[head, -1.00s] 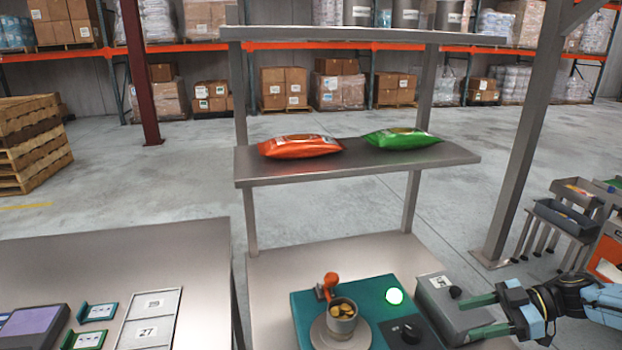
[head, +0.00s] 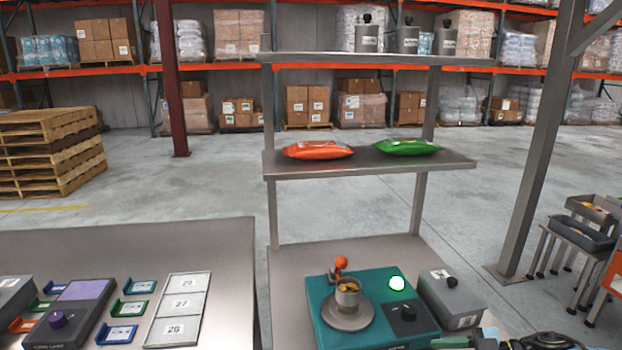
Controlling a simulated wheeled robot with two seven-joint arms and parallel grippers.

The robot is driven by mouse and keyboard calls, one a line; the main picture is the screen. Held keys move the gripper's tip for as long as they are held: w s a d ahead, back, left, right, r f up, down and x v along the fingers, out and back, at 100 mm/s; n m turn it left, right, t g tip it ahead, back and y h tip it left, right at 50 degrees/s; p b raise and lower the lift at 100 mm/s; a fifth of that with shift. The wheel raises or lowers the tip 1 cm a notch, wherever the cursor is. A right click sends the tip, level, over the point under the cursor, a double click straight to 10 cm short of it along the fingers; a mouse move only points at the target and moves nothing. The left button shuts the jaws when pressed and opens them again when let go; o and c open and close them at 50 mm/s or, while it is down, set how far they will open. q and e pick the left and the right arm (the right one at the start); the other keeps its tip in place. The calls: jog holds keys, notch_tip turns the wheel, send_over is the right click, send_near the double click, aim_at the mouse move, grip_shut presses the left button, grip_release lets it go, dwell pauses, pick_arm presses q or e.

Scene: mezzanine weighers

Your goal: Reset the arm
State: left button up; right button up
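My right gripper (head: 462,343) shows only in part at the bottom right edge of the head view. One green finger points left, and the rest is cut off by the frame, so its opening cannot be told. It is in front of the grey box (head: 452,298) beside the teal weigher (head: 325,315). A metal cup (head: 347,297) with yellowish-brown pieces in it stands on the weigher's round pan (head: 348,318). My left gripper is not in view.
An orange bag (head: 318,151) and a green bag (head: 407,147) lie on the middle shelf (head: 370,166). The left table (head: 220,250) holds a purple-topped device (head: 75,312), small coloured trays and a numbered card panel (head: 182,305). A post (head: 540,140) stands at right.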

jog(key=s+a+f+m+t+h, duration=0.1)
jog(key=s+a+m+t+h, duration=0.2)
jog(key=a, duration=0.7)
jog(key=s+a+f+m+t+h, duration=0.1)
jog(key=s+a+m+t+h, duration=0.2)
jog(key=a, duration=0.7)
jog(key=s+d+f+m+g+h, duration=0.1)
jog(key=s+d+m+g+h, duration=0.4)
jog(key=s, duration=0.6)
jog(key=s+d+f+m+g+h, duration=0.1)
jog(key=s+d+m+g+h, duration=0.15)
jog(key=s+d, duration=0.55)
notch_tip(320, 180, down, 24)
jog(key=s+a+g+b, duration=0.1)
jog(key=s+a+g, duration=0.1)
jog(key=s, duration=0.1)
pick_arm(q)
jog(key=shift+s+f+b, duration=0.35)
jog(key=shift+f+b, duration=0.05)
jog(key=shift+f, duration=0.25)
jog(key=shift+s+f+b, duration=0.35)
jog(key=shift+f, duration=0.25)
pick_arm(e)
jog(key=s+d+f+n+g, duration=0.1)
jog(key=s+d+f, duration=0.2)
jog(key=s+f, duration=1.3)
notch_tip(320, 180, down, 2)
jog(key=shift+s+f, duration=0.15)
jog(key=shift+s, duration=0.2)
